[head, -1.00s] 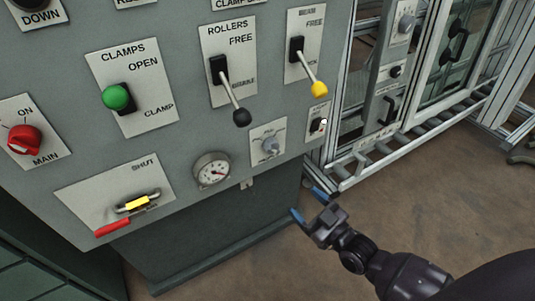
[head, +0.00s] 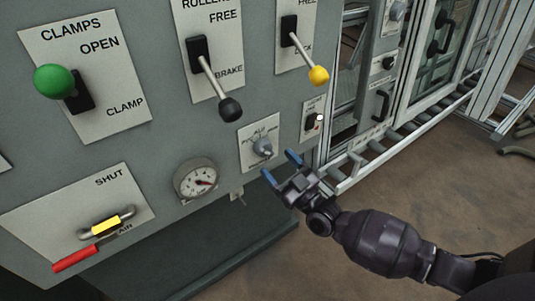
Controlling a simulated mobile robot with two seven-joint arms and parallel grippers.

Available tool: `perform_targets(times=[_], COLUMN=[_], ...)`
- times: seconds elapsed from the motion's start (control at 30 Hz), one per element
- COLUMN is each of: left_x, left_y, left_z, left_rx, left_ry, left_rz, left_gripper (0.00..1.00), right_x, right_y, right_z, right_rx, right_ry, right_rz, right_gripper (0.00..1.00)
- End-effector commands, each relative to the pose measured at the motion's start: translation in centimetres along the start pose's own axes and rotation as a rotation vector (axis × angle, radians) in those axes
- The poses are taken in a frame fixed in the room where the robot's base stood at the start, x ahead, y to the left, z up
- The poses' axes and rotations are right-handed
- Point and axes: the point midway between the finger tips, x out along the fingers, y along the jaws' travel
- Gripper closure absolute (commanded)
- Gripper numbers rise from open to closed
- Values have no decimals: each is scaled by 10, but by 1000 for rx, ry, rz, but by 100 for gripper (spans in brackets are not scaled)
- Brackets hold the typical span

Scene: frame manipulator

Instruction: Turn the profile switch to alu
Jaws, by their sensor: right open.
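The profile switch (head: 263,147) is a small grey knob on a pale plate (head: 247,156), low on the grey panel. The lettering above the knob is small and partly readable, with what looks like ALU at the upper right. Which way the knob points is hard to tell. My right gripper (head: 280,168) is open, with blue fingertips apart and nothing between them. It is just below and to the right of the knob in the picture and appears apart from it. My left gripper is out of view.
A pressure gauge (head: 197,182) sits left of the switch. The rollers lever (head: 230,108) with a black ball and a yellow-tipped lever (head: 318,75) hang above. A small black switch (head: 315,121) is to the right. A red-handled air valve (head: 75,259) is lower left.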

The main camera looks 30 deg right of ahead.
Motion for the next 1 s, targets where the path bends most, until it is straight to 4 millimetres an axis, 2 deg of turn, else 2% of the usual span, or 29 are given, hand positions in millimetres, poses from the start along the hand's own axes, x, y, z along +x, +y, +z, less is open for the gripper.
perform_targets(times=[0.1, 0.3, 0.7, 1.0], left_x=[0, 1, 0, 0], left_y=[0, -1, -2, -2], left_z=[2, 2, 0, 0], left_rx=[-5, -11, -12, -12], left_ry=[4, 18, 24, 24], left_rz=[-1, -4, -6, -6], left_gripper=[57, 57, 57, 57], right_x=[18, 37, 42, 42], right_y=[-1, -1, 0, 0], right_z=[2, 1, 0, 0], right_rx=[2, 2, 0, 0], right_ry=[-1, -2, -1, -2], right_rz=[-1, -1, -1, -1], right_gripper=[28, 28, 28, 74])
